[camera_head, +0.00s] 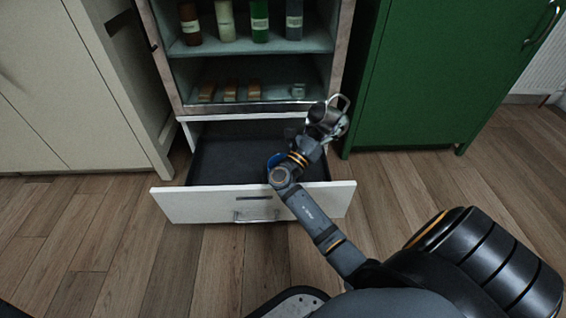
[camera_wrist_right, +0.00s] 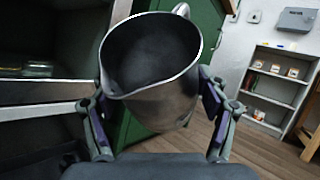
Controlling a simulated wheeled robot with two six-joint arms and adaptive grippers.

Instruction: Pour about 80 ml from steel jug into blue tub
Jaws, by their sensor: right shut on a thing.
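The steel jug (camera_head: 328,119) is held by my right gripper (camera_head: 313,137) above the right side of the open drawer. In the right wrist view the jug (camera_wrist_right: 165,95) sits between both fingers, its wide mouth toward the camera and its spout to the left. The inside looks dark, and I cannot tell how much liquid is in it. The blue tub (camera_head: 273,160) shows only as a blue edge in the drawer, mostly hidden behind my right arm. I see no stream between jug and tub. My left gripper is not in view.
The white-fronted drawer (camera_head: 215,206) is pulled out below a shelf cabinet (camera_head: 250,49) holding bottles and small brown blocks. A green cabinet (camera_head: 433,75) stands close on the right, a pale cabinet (camera_head: 70,90) on the left. The drawer's left part is empty.

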